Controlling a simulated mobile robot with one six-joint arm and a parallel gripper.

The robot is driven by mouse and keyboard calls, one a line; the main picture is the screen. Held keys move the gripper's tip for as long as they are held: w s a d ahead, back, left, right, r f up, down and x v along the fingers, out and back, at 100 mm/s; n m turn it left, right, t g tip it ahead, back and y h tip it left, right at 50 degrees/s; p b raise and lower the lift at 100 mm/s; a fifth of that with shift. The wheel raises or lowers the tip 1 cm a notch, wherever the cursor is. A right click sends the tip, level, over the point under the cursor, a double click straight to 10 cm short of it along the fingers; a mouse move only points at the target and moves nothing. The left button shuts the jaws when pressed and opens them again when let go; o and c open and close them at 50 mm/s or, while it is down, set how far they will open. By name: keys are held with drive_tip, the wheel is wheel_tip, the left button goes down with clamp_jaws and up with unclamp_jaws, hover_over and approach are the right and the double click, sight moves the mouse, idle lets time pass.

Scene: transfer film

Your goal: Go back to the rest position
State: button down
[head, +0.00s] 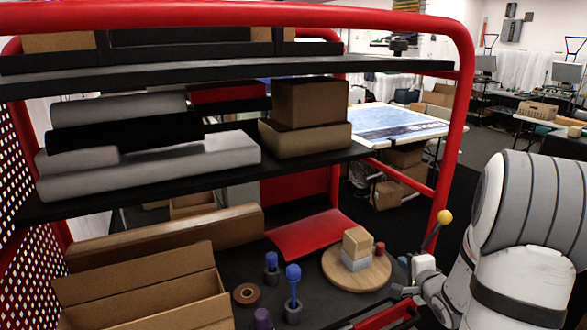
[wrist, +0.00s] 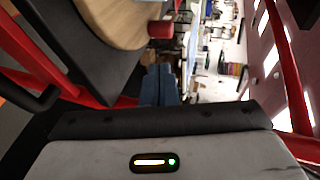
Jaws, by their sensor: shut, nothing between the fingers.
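My gripper (wrist: 158,72) shows in the wrist view as two blue-grey fingers pressed together, with nothing between them. The fingers point toward the round wooden board (wrist: 112,18) and the small red cylinder (wrist: 160,29), apart from both. In the head view my white and grey arm fills the right side, beside the shelf rack. Its lower end is near the rack's right post, and I cannot make out the fingertips there. On the round board (head: 343,276) stand a tan block (head: 356,240) on a grey block (head: 355,262) and the red cylinder (head: 380,248).
The red-framed rack (head: 462,110) has dark shelves with grey and black rolls (head: 150,160) and cardboard boxes (head: 310,103). On the lower level are an open carton (head: 145,285), a brown tape roll (head: 246,294) and blue-handled tools (head: 293,285). A yellow-balled stick (head: 444,217) stands near my arm.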

drive_tip(key=s+a+r+n+g, duration=0.3)
drive_tip(key=s+a+n+g, duration=0.2)
drive_tip(key=s+a+n, duration=0.3)
drive_tip(key=s+a+r+n+g, duration=0.4)
drive_tip(key=s+a+n, duration=0.5)
drive_tip(key=s, duration=0.7)
drive_tip(key=a+g, duration=0.2)
drive_tip(key=a, duration=0.1)
drive_tip(key=shift+s+r, duration=0.15)
drive_tip(key=shift+s, duration=0.15)
